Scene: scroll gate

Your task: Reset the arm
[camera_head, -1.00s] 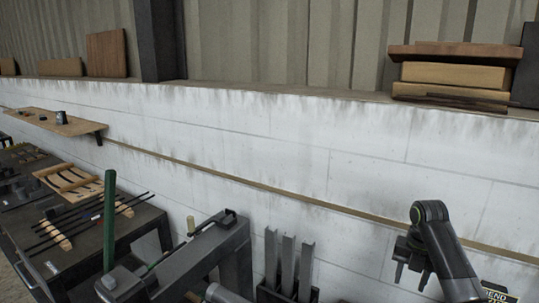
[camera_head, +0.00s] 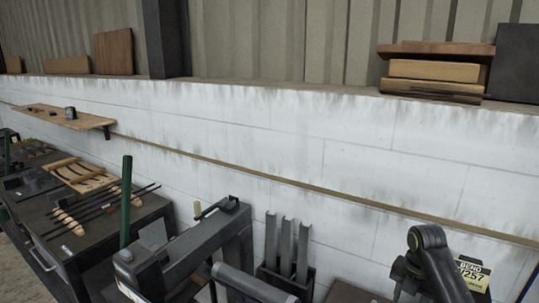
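A dark grey machine (camera_head: 190,252) with a long beam stands at the lower middle, with an upright green post (camera_head: 126,202) at its left. A thick grey bar (camera_head: 255,284) shows at the bottom edge. I cannot tell which part is the arm named in the task. My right arm enters at the lower right, bent at a dark joint. My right gripper (camera_head: 404,276) is low and mostly hidden by the arm and the picture's edge; its opening cannot be read. I see nothing held. My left gripper is not in view.
A yellow "BEND" sign (camera_head: 474,276) is behind my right arm. A rack with upright grey bars (camera_head: 287,250) stands beside the machine. A dark bench (camera_head: 90,240) at left carries rods and a wooden rack (camera_head: 80,174). A white wall (camera_head: 300,150) closes the back.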

